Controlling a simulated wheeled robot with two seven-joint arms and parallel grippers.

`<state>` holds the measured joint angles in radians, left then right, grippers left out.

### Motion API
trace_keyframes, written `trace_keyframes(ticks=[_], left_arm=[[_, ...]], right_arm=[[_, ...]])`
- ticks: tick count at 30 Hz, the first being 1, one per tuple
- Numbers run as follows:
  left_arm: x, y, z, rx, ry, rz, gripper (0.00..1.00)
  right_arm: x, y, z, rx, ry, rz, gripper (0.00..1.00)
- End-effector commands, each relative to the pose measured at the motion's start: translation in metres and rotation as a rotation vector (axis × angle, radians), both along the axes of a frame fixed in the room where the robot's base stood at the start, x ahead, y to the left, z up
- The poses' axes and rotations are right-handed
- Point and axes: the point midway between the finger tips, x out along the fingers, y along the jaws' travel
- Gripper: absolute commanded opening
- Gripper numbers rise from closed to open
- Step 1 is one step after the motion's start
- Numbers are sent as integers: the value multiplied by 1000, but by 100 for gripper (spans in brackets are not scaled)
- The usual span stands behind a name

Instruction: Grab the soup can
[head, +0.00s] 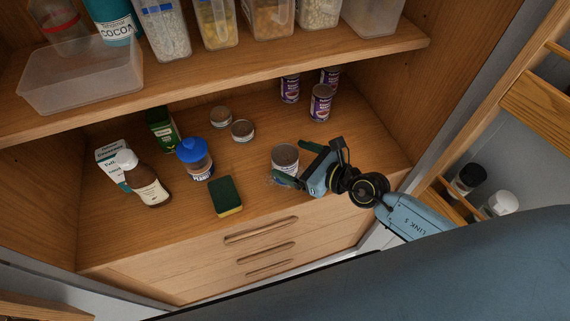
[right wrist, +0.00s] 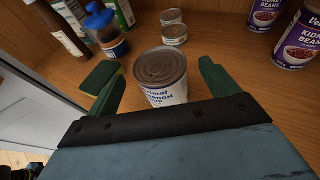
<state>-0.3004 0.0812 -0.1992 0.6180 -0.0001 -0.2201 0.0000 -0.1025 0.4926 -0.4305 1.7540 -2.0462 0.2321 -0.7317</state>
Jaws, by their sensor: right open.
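The soup can (head: 285,157), with a grey metal top and white label, stands upright on the lower wooden shelf near its front edge. It shows close up in the right wrist view (right wrist: 163,75), its label partly readable. My right gripper (head: 296,163) is open, with its green fingers on either side of the can. In the right wrist view the can stands between the two fingers (right wrist: 162,78), with visible gaps at both sides. The can's lower part is hidden behind the gripper body there. My left gripper is not in view.
A green and yellow sponge (head: 225,196) and a blue-lidded jar (head: 195,158) lie left of the can. Two short cans (head: 242,130) and several kidney bean cans (head: 320,103) stand behind. An upper shelf (head: 250,75) with containers overhangs. Drawers (head: 260,235) are below.

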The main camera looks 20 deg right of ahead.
Motion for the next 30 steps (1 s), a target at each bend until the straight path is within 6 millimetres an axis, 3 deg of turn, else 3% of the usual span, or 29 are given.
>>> trace_keyframes(ticks=[10, 20, 30], left_arm=[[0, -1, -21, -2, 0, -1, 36], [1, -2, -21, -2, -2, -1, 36], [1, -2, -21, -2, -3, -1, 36]], right_arm=[[36, 25, -16, 2, -2, -1, 87], [40, 29, -16, 2, 1, -1, 86], [40, 28, -16, 2, 0, -2, 41]])
